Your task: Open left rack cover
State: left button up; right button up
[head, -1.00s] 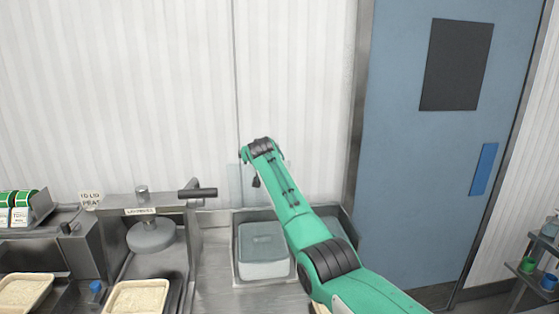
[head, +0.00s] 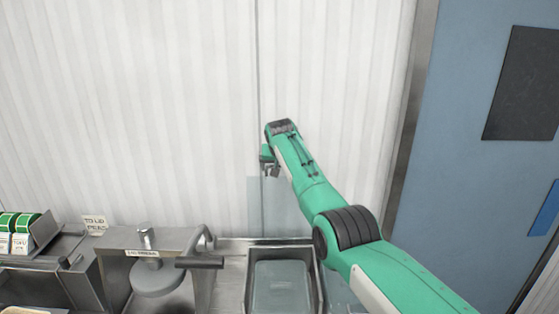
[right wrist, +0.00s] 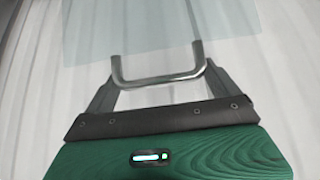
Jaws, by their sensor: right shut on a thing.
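The clear, bluish rack cover (head: 277,210) stands raised above the back of a metal rack (head: 316,262) in the head view. Its see-through panel (right wrist: 160,25) also fills the top of the right wrist view. A U-shaped metal handle (right wrist: 158,80) on the cover lies between my right gripper's fingers. My right gripper (head: 268,163) is shut on this handle, high in front of the wall. The fingers are small and partly hidden by the wrist in the head view. My left gripper is not in view.
A lidded, see-through container (head: 283,285) sits inside the rack. A metal machine with a round grey part (head: 158,277) and a dark bar handle (head: 199,262) stands left of it. Green-and-white packs (head: 15,230) are at far left. A blue door (head: 470,130) is at right.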

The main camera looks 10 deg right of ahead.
jog(key=shift+f, duration=0.5)
jog(key=shift+s, duration=0.15)
jog(key=o, duration=1.1)
jog(key=shift+w+r, duration=0.1)
jog(key=shift+w, duration=0.1)
jog(key=shift+s+r, duration=0.2)
jog(key=shift+r, duration=0.15)
jog(key=shift+b+v, duration=3.45)
jog(key=shift+v, duration=3.05)
jog(key=shift+f, duration=0.1)
